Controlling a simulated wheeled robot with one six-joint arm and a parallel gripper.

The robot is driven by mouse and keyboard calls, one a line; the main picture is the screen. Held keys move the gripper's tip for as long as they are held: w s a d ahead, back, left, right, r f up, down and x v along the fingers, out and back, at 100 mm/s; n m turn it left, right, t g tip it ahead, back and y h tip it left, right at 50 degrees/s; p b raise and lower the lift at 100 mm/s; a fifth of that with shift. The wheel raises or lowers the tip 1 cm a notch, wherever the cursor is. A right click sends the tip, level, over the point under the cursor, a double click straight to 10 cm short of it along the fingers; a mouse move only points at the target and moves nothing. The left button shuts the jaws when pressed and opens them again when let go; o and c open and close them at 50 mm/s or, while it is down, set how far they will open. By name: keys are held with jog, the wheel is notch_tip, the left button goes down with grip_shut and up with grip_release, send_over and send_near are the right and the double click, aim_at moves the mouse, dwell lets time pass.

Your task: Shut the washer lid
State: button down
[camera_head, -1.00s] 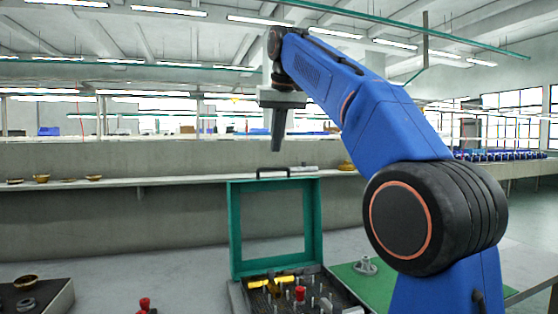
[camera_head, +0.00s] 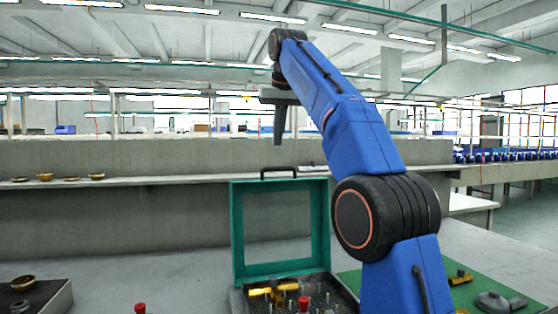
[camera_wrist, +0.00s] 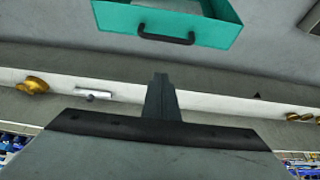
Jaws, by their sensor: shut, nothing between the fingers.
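The washer lid (camera_head: 236,235) is a teal frame with a grey window and a black handle (camera_head: 278,172) on its top edge. It stands raised, roughly upright, at the back of the washer (camera_head: 345,297). The washer holds yellow, red and small metal parts. My gripper (camera_head: 278,142) is shut and empty, pointing down just above the handle in the head view, apart from it. In the wrist view the lid (camera_wrist: 215,32) and handle (camera_wrist: 166,38) show at the top, with the shut gripper (camera_wrist: 160,77) below them.
A long shelf (camera_head: 130,182) with several brass parts runs behind the washer. A green mat (camera_head: 455,292) with metal parts lies to the right. A dark tray (camera_head: 55,298) is at the lower left. The air around the gripper is clear.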

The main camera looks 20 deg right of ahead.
jog(key=shift+s+f, duration=0.2)
jog(key=shift+f, duration=1)
jog(key=shift+s+f, duration=0.15)
jog(key=shift+f, duration=1.05)
jog(key=shift+s+f, duration=0.2)
jog(key=shift+f, duration=1)
jog(key=shift+s, duration=0.1)
